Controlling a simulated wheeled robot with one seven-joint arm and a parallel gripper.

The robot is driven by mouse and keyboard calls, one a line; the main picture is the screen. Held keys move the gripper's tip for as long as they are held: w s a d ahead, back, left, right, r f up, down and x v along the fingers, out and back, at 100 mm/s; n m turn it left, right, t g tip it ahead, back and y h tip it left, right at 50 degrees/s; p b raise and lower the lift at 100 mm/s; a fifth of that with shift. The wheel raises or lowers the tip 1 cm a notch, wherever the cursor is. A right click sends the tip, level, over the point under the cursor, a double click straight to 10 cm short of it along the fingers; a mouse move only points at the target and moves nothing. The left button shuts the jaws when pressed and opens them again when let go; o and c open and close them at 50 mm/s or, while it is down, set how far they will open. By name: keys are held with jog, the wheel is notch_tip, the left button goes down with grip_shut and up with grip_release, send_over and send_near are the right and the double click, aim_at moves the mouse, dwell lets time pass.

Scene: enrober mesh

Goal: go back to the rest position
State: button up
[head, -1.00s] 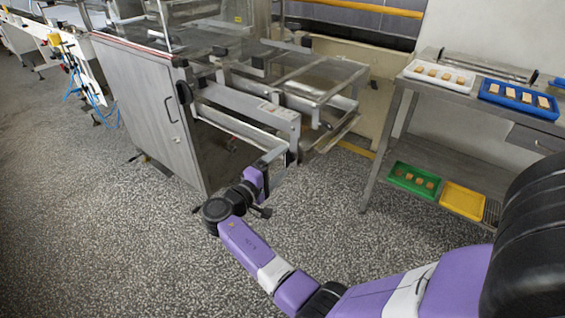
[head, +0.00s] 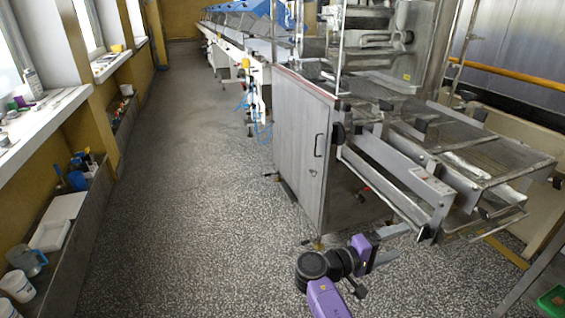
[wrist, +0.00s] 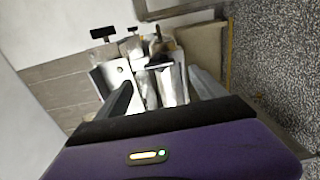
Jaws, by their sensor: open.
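My gripper (head: 405,242) is at the lower right of the head view, low in front of the steel machine's frame. It is open, with nothing between its fingers. In the wrist view my gripper (wrist: 163,90) shows two spread dark fingers, with pale machine parts beyond them and apart from them as far as I can tell. My purple arm reaches up from the bottom edge of the head view, bent at a black joint.
The steel machine (head: 300,150) with a wire-mesh conveyor (head: 465,150) fills the right side. A shelf with containers (head: 60,230) runs along the left wall. Bare speckled floor (head: 190,210) lies between them. A green tray (head: 553,300) shows at the lower right edge.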

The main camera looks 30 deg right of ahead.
jog(key=w+a+f+n+t+y, duration=0.3)
jog(key=w+f+n+t, duration=0.1)
jog(key=w+t, duration=0.55)
jog(key=s+a+f+n+t+y+p, duration=0.15)
jog(key=a+t+y, duration=0.25)
jog(key=a, duration=0.4)
jog(key=s+a+t+y+p, duration=0.1)
jog(key=s+a+t+y, duration=0.25)
jog(key=a, duration=0.55)
jog(key=s+a+r+m+t+y+p, duration=0.1)
jog(key=s+a+r+t+y+p, duration=0.3)
jog(key=s+a+r, duration=0.8)
jog(key=s+a+r+m+g+y+p, duration=0.1)
jog(key=s+r, duration=0.2)
jog(key=s, duration=0.5)
jog(key=s+a+r+m+g+y+p, duration=0.1)
jog(key=s+r+y, duration=0.1)
jog(key=s, duration=0.7)
jog(key=shift+s+r, duration=0.2)
jog(key=shift+r, duration=0.35)
